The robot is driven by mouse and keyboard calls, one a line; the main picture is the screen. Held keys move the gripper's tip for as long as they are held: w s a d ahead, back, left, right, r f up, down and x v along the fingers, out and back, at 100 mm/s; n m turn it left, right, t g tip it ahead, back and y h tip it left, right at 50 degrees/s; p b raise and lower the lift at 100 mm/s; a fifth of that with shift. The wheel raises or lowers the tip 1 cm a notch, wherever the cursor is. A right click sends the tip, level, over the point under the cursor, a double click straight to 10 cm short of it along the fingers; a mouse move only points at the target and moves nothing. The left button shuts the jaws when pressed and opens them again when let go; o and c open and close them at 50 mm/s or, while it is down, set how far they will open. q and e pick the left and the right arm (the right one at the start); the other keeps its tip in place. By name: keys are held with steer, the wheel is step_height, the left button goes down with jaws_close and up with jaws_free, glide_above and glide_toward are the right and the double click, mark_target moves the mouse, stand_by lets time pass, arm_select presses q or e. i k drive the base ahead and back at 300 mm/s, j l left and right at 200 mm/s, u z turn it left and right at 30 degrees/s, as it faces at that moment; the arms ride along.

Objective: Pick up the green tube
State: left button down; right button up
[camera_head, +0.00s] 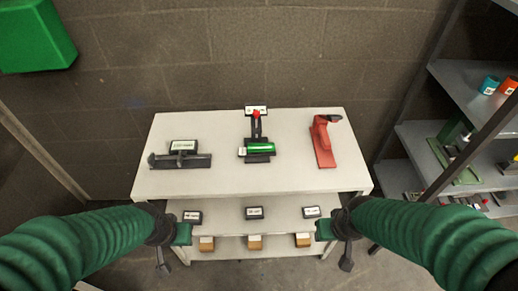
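The green tube (260,148) is short and shiny and lies crosswise on a black holder (258,158) at the middle of the white table's top. A small white label is at its left end. My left gripper (170,245) hangs near the table's front left corner, well short of the tube. My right gripper (337,243) hangs near the front right corner, also apart from the tube. Nothing shows in either gripper. Their fingers are dark and small, so I cannot tell whether they are open or shut.
The white table (215,182) also bears a black labelled fixture (182,158) on the left and a red tool (323,143) on the right. A red-tipped piece (256,114) stands behind the tube. Lower shelves hold labelled boxes. A grey shelf rack (470,90) stands at right.

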mark_target(264, 149)
steer(key=i+j+u, duration=0.3)
steer(key=i, duration=0.15)
steer(key=i+j+u, duration=0.3)
steer(key=i, duration=0.15)
